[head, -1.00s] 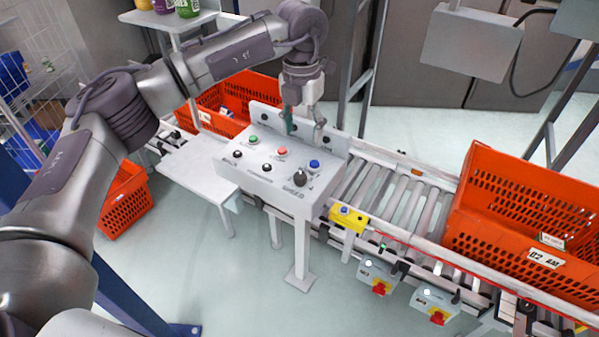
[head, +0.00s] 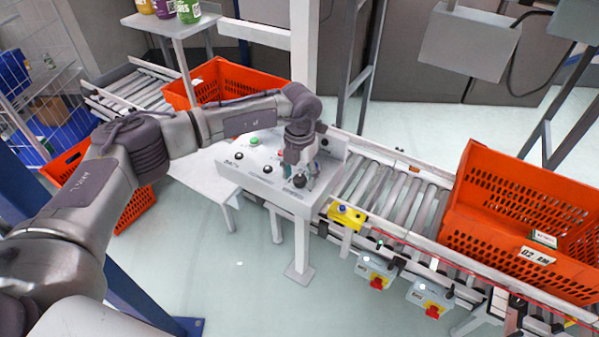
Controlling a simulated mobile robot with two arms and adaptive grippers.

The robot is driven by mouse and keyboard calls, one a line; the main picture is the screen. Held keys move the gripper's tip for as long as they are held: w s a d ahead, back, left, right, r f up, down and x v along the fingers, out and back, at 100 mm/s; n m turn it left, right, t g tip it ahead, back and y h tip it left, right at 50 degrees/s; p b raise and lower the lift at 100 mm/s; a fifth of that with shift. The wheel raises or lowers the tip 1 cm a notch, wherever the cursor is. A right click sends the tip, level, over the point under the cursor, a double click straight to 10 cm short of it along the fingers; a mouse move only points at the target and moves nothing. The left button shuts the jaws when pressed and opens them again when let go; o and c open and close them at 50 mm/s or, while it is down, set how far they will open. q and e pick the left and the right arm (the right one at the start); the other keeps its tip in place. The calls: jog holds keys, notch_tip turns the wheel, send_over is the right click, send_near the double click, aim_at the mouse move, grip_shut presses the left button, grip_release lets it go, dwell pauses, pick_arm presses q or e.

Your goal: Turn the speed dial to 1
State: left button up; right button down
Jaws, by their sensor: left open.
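The white control panel (head: 258,178) stands on a post in the middle of the head view, with several small knobs and buttons on its sloped top. The black speed dial (head: 299,181) is near the panel's front right corner, partly covered by my gripper. My left gripper (head: 303,178) points down over the dial, open, with its fingertips at or just above it. I cannot tell whether the fingers touch the dial. The green button (head: 255,141) is clear; the red and blue buttons are mostly hidden behind the gripper. My right gripper is not in view.
A roller conveyor (head: 390,190) runs behind and right of the panel. An orange tote (head: 480,215) sits on it at right; another orange tote (head: 222,82) is at back left. A yellow button box (head: 346,215) is beside the panel's right front. A white side shelf (head: 203,172) adjoins its left.

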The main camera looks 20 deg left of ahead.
pick_arm(q)
jog(key=shift+c, duration=0.2)
grip_shut()
jog(key=shift+f, duration=0.1)
jog(key=shift+n+b, duration=0.6)
jog(key=shift+n, duration=0.5)
jog(key=n+b, duration=0.1)
jog(key=n, duration=0.2)
jog(key=shift+n, duration=0.3)
jog(key=n+b, duration=0.1)
jog(key=n, duration=0.2)
jog(key=shift+d, duration=0.1)
jog(key=shift+n+b, duration=0.6)
jog(key=shift+n, duration=1)
